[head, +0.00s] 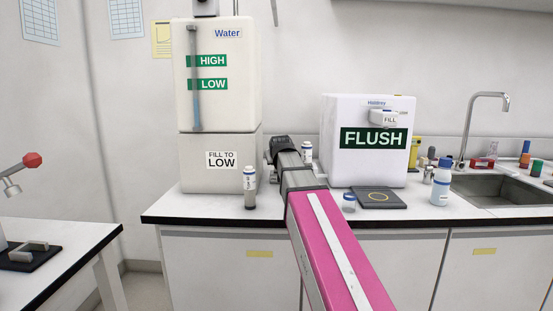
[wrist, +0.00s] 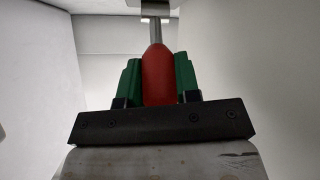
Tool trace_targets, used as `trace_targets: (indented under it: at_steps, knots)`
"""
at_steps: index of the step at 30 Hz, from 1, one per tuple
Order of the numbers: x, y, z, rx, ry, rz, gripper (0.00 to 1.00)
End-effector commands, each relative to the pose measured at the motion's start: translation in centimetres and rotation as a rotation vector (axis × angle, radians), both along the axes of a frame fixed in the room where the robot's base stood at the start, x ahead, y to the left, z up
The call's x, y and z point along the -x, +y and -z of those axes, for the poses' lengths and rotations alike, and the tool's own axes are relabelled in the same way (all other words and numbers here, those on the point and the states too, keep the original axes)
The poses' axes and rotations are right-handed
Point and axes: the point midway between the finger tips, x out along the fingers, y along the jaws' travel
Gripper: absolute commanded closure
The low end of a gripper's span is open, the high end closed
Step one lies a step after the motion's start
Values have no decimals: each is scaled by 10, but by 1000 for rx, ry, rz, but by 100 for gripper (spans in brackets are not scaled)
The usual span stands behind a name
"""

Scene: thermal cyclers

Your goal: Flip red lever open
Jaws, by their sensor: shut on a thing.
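A red lever grip (wrist: 158,72) stands between the two green fingers of my gripper (wrist: 159,80) in the wrist view. The gripper is shut on it, with one finger on each side. A grey metal rod (wrist: 155,30) runs from the grip's far end to a grey bracket (wrist: 155,5) at the top edge. In the head view my pink arm reaches forward to the gap between the two white tanks. The fingers and the held lever are hidden there behind my wrist.
The Water tank (head: 217,110) stands left of my wrist and the FLUSH tank (head: 370,170) stands right. Small bottles (head: 249,180) (head: 440,180) and a dark pad (head: 379,198) sit on the counter. A sink (head: 500,190) is at right. Another red knob (head: 32,160) shows at far left.

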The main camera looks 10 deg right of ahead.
Motion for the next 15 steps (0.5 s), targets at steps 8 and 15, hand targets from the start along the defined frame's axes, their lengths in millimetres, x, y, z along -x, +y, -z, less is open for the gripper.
trace_targets:
  at_steps: [8,15]
  knots:
    - [9,1,7,24,-120,0,100]
    - [10,2,8,31,-157,0,100]
